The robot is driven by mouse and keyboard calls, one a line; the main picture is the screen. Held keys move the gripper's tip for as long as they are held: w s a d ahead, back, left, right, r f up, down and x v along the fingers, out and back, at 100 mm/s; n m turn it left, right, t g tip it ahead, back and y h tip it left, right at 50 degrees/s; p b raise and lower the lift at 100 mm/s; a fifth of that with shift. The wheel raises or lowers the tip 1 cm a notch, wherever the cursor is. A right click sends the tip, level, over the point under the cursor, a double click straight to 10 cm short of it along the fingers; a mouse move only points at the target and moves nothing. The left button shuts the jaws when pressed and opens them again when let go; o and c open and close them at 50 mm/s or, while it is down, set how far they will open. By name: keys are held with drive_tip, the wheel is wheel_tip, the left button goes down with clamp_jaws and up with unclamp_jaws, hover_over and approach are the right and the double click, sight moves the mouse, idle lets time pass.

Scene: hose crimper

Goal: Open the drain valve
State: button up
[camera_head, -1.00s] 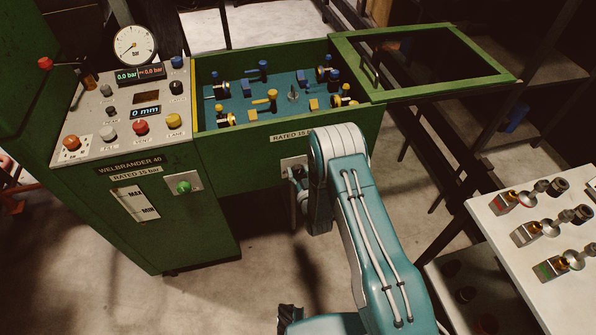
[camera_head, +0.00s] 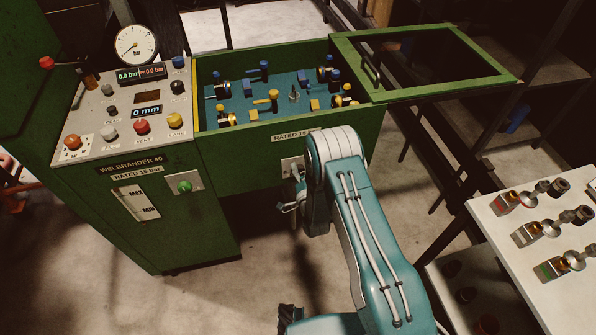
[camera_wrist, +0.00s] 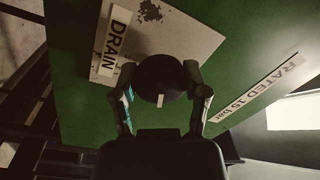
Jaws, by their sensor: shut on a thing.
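The drain valve's dark round knob (camera_wrist: 160,76) sits in front of a pale plate (camera_wrist: 172,32) with a "DRAIN" label (camera_wrist: 110,46) in the wrist view. The knob bears a small white mark on its near side. My gripper (camera_wrist: 162,84) has one finger on each side of the knob and is shut on it. In the head view, the pale valve plate (camera_head: 288,167) shows on the green front panel below the trough. My arm hides most of the gripper and the knob there.
The green crimper has a control panel (camera_head: 125,105) with a gauge (camera_head: 135,45) reading near zero. A green button (camera_head: 184,187) is left of the valve. The trough (camera_head: 270,95) holds fittings; its framed lid (camera_head: 430,60) stands open rightward. A white table (camera_head: 540,240) with parts is at right.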

drive_tip(key=shift+d+m, duration=0.1)
drive_tip(key=shift+m, duration=2)
drive_tip(key=shift+f, duration=0.15)
drive_tip(key=o, duration=1.1)
drive_tip(key=shift+d, duration=0.1)
drive_tip(key=shift+o, duration=0.2)
drive_tip(key=shift+s, duration=0.3)
drive_tip(key=v, duration=1.1)
drive_tip(key=shift+s, duration=0.15)
